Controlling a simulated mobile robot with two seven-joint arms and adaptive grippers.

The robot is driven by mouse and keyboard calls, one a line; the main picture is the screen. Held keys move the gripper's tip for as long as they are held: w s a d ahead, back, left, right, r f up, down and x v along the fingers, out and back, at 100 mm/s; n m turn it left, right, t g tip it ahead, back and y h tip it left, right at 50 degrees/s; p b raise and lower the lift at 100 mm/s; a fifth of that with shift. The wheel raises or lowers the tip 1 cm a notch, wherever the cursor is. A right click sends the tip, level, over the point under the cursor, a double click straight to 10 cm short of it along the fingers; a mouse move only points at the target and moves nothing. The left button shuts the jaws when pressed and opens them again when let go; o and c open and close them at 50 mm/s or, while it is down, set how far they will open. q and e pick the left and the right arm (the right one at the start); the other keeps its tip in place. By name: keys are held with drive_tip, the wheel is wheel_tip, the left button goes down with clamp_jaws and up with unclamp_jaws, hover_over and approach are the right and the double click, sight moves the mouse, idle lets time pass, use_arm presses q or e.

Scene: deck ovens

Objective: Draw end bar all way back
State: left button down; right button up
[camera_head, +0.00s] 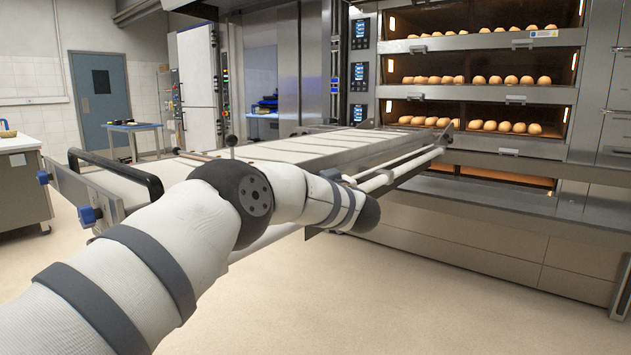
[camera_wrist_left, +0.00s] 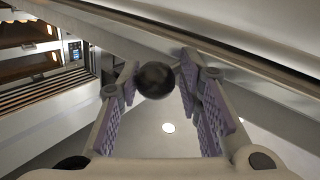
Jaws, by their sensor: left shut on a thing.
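The loader (camera_head: 300,150) carries a pale belt and reaches toward the deck ovens. A small dark ball knob on a stem (camera_head: 231,140) stands up at its far side, and a dark upright piece (camera_head: 446,133) is at its oven end. I cannot tell which part is the end bar. In the left wrist view a black ball knob (camera_wrist_left: 155,80) sits between the fingers of my left gripper (camera_wrist_left: 155,88), which is shut on it. In the head view my left arm hides the gripper and that knob. My right gripper is not in view.
The ovens hold several rows of loaves (camera_head: 470,125) behind open fronts. A black handle (camera_head: 115,172) and blue knobs (camera_head: 88,215) are at the loader's near left end. A steel table (camera_head: 20,185) stands at the left. The floor (camera_head: 400,300) in front is clear.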

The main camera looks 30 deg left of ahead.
use_arm(q)
drive_tip(key=shift+d+f, duration=0.1)
drive_tip(key=c, duration=1.3)
unclamp_jaws()
drive_tip(key=v, duration=1.2)
drive_tip(key=shift+s, duration=0.1)
